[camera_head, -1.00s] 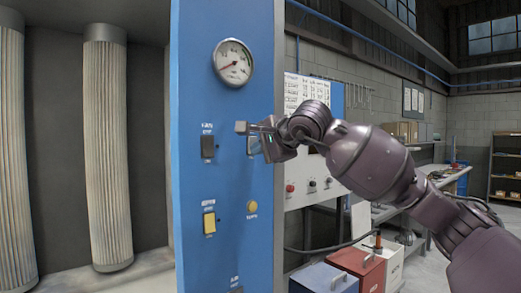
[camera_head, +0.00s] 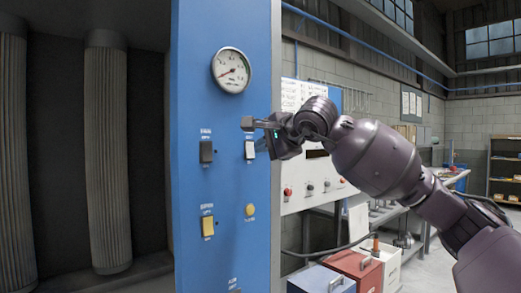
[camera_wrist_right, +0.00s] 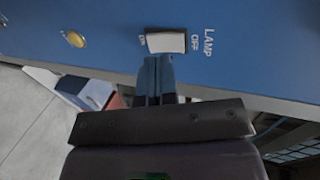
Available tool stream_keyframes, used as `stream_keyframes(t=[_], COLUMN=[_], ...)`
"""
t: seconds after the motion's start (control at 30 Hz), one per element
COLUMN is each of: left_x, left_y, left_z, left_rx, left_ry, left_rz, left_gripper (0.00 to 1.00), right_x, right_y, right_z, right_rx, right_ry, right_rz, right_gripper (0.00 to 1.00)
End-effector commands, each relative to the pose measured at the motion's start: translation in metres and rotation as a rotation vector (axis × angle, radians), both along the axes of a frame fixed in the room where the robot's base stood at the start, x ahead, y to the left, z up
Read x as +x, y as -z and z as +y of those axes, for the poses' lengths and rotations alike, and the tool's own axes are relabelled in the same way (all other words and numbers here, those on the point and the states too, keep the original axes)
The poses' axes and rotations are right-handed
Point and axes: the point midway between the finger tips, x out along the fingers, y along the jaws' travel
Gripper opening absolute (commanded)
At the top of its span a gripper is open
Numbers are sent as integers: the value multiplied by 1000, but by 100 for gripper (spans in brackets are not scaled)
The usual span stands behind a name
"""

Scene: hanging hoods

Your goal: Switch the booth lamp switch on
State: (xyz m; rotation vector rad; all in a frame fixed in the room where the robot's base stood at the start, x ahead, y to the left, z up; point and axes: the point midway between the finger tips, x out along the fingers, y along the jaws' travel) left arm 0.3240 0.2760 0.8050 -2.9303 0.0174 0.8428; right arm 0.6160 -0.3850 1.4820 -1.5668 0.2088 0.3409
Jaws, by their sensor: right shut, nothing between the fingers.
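The lamp switch (camera_head: 250,150) is a white rocker on the blue panel, just below my right gripper in the head view. In the right wrist view the white rocker (camera_wrist_right: 166,42) sits between ON and OFF marks, beside the word LAMP. Which way it is tilted I cannot tell. My right gripper (camera_head: 247,123) is shut and empty, its fingertips in front of the panel. In the wrist view the shut fingertips (camera_wrist_right: 157,60) lie at the rocker's edge; whether they touch it I cannot tell. My left gripper is not in view.
Tall pleated filters (camera_head: 108,160) stand in the dark booth at left. A workbench and boxes stand at right.

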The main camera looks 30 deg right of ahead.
Motion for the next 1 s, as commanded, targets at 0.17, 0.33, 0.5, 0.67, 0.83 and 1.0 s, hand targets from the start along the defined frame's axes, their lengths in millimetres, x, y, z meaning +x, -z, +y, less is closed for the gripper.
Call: stream_keyframes(t=[0.17, 0.33, 0.5, 0.67, 0.83, 1.0], left_x=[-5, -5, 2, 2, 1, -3], left_y=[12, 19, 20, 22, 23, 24], left_z=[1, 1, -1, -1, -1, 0], left_rx=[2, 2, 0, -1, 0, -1], left_ry=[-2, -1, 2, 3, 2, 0], left_rz=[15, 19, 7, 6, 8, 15], left_gripper=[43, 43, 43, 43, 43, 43], right_x=[-24, -53, -76, -89, -94, -95], right_y=[-10, -22, -32, -39, -42, -42], right_z=[-4, -7, -9, -9, -9, -9], right_rx=[-3, -4, -2, -1, 0, 0], right_ry=[0, 1, 0, -1, -2, -3], right_rz=[-2, 0, 1, 1, 0, 0], right_gripper=[0, 0, 0, 0, 0, 0])
